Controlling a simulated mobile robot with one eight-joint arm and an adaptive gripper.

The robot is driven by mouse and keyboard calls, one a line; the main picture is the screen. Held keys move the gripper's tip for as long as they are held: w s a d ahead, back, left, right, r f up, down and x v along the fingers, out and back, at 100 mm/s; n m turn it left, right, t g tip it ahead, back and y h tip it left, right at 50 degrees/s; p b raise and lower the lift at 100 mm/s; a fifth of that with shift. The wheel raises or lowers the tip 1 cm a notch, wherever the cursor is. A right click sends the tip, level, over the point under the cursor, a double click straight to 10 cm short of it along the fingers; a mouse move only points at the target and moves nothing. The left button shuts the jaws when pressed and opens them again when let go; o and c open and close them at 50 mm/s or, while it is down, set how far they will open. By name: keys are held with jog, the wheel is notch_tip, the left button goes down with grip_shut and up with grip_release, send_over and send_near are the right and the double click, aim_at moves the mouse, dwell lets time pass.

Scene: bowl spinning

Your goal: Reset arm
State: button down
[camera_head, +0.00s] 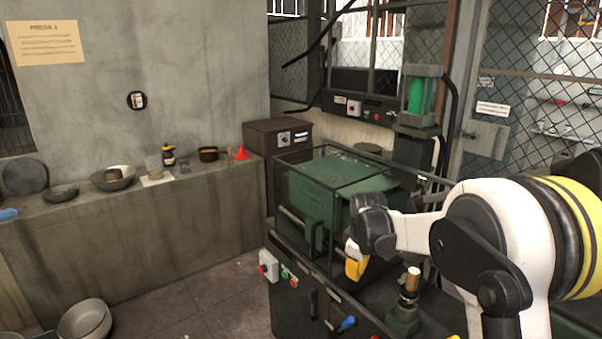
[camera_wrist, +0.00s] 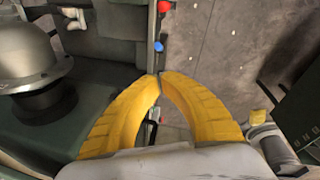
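My arm reaches in from the right of the head view over the green machine (camera_head: 335,190). My gripper (camera_head: 355,272) hangs in front of the machine, its yellow fingers pointing down. In the wrist view the two yellow fingers of my gripper (camera_wrist: 160,76) curve together and their tips meet. Nothing shows between them. The tips appear over the front edge of the machine, with the floor (camera_wrist: 220,60) beyond. A rounded grey metal part (camera_wrist: 27,55) stands on the machine at the left of the wrist view.
A control box (camera_head: 269,265) and a blue-handled lever (camera_head: 346,323) sit on the machine's front. Stacked bowls (camera_head: 85,320) lie at lower left. Open floor (camera_head: 200,300) lies between.

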jog(key=s+d+r+m+t+b, duration=0.1)
jog(key=s+r+m, duration=0.2)
jog(key=s+r, duration=0.4)
jog(key=s+r+m+t, duration=0.15)
jog(key=s+r, duration=0.35)
jog(key=s, duration=0.5)
jog(key=s+f+m+t+b, duration=0.1)
jog(key=s+m, duration=0.5)
jog(key=s, duration=1)
notch_tip(320, 180, down, 2)
jog(key=shift+s+d+f+t, duration=0.2)
jog(key=shift+d+t, duration=0.2)
jog(key=shift+t, duration=0.15)
